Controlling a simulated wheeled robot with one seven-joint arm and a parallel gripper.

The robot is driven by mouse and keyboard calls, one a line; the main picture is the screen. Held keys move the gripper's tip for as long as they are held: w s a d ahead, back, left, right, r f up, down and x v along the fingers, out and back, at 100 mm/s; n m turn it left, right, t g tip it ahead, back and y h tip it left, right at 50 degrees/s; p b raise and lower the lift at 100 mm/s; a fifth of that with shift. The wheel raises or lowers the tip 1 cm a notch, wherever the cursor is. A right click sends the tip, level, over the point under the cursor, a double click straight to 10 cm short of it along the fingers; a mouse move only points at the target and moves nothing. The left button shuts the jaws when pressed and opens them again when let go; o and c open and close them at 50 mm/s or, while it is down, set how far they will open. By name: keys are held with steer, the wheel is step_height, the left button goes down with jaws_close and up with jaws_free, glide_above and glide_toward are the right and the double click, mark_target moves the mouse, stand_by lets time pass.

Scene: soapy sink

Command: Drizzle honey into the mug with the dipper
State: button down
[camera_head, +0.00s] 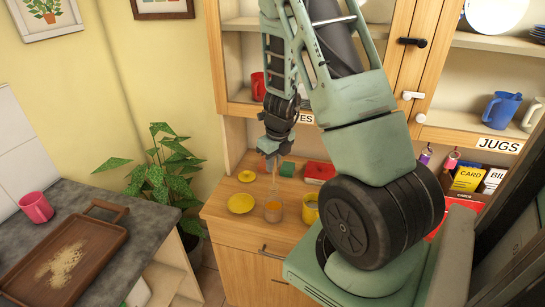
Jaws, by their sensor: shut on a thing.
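My gripper (271,157) points down over the wooden sideboard and is shut on the thin upright handle of the dipper (275,181). The dipper's lower end reaches the mouth of a small amber honey jar (273,213), where its head is hidden or too small to tell. A yellow mug (310,211) stands just right of the jar, partly hidden behind my arm. Its contents cannot be seen.
A pink mug (36,207) and wooden tray (64,265) are on the grey counter. Shelves (245,107) hang above the sideboard.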

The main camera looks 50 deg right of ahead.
mark_target(274, 184)
steer(key=shift+f+b, duration=4.95)
steer(key=shift+f, duration=0.5)
